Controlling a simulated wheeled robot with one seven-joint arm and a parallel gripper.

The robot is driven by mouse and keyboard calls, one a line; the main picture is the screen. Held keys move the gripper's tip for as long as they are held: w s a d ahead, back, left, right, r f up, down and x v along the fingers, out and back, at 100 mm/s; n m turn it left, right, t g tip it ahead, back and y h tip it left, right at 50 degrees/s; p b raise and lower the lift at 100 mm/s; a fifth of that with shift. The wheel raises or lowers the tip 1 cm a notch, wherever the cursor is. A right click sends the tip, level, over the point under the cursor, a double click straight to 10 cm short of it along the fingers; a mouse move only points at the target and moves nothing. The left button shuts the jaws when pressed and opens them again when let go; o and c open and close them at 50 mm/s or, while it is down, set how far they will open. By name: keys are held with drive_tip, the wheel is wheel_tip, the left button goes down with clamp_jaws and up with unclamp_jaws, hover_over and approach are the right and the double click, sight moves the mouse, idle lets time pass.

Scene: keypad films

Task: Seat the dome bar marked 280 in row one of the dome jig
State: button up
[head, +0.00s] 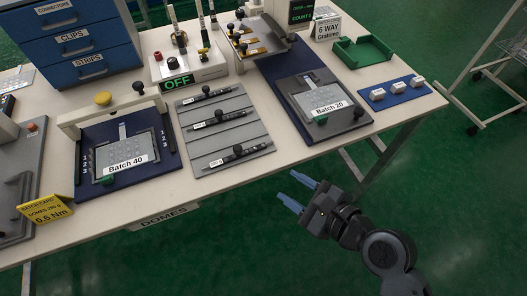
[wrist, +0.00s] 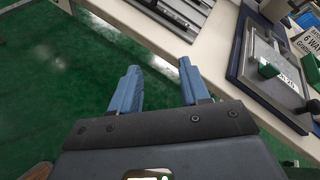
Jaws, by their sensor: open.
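My gripper (head: 290,187) is open and empty, out over the green floor in front of the table's edge. Its two blue fingers (wrist: 159,67) also show apart in the wrist view, with nothing between them. Three dark bars with black knobs lie on a grey grooved rack at mid table: a back bar (head: 218,92), a middle bar (head: 236,113) and a front bar (head: 250,149). Their small white labels are too small to read. The jig with the Batch 40 plate (head: 106,146), rows marked 1, 2, 3, stands left of the rack.
A yellow batch card (head: 48,208) reads domes, 280 and 0.6 Nm. A DOMES sign (head: 164,217) hangs on the front edge. A second jig with a Batch 20 plate (head: 341,91) stands right of the rack. A control box (head: 190,69) reads OFF. Blue drawers (head: 80,38) stand behind.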

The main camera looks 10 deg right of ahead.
sight(239, 149)
drive_tip(key=w+a+r+m+y, duration=0.1)
drive_tip(key=w+a, duration=0.1)
drive_tip(key=w+a+r+m+g+y, duration=0.1)
drive_tip(key=w+a, duration=0.1)
drive_tip(key=w+a+r+m+y, duration=0.1)
drive_tip(key=w+a, duration=0.1)
drive_tip(key=shift+w+r+g+y, duration=0.1)
drive_tip(key=shift+r+g+y, duration=0.2)
drive_tip(key=x, duration=0.7)
drive_tip(key=shift+w+a+f, duration=0.1)
drive_tip(key=shift+w+a, duration=0.05)
drive_tip(key=shift+w, duration=0.05)
clamp_jaws()
